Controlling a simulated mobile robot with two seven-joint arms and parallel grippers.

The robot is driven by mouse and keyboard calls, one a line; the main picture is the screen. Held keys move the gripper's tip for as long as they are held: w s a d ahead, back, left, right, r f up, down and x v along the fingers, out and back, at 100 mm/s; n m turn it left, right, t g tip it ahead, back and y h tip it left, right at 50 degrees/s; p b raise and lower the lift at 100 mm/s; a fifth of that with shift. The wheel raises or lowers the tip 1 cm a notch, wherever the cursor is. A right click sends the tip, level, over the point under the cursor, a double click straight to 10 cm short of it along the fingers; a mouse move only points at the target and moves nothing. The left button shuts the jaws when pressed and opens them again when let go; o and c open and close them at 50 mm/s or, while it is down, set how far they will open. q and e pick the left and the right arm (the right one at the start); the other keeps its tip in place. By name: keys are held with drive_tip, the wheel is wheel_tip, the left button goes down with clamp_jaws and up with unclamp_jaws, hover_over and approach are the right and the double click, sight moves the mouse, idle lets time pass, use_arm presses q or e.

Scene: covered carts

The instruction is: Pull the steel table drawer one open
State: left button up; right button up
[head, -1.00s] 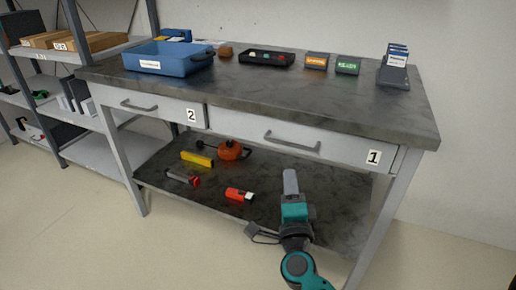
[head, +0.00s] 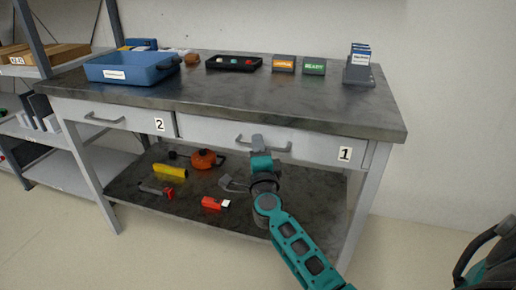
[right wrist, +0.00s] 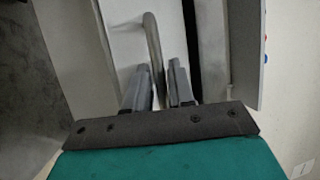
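The steel table (head: 300,105) has two drawers side by side under its top. Drawer one (head: 315,146) is on the right with a "1" label, and its front looks flush and shut. Its grey bar handle (head: 284,149) is partly hidden behind my right gripper (head: 257,140). In the right wrist view the handle (right wrist: 152,40) runs down between the two fingertips of my right gripper (right wrist: 163,75). The fingers are apart, with a gap beside the bar, so the gripper is open around the handle. My left gripper is not in view.
Drawer two (head: 120,117) is shut on the left. On top stand a blue bin (head: 130,70), a black tray (head: 232,64), two small signs and a card holder (head: 358,72). The lower shelf (head: 130,190) holds several tools. A shelving rack (head: 55,70) stands left.

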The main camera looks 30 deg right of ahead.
clamp_jaws()
idle(0.6)
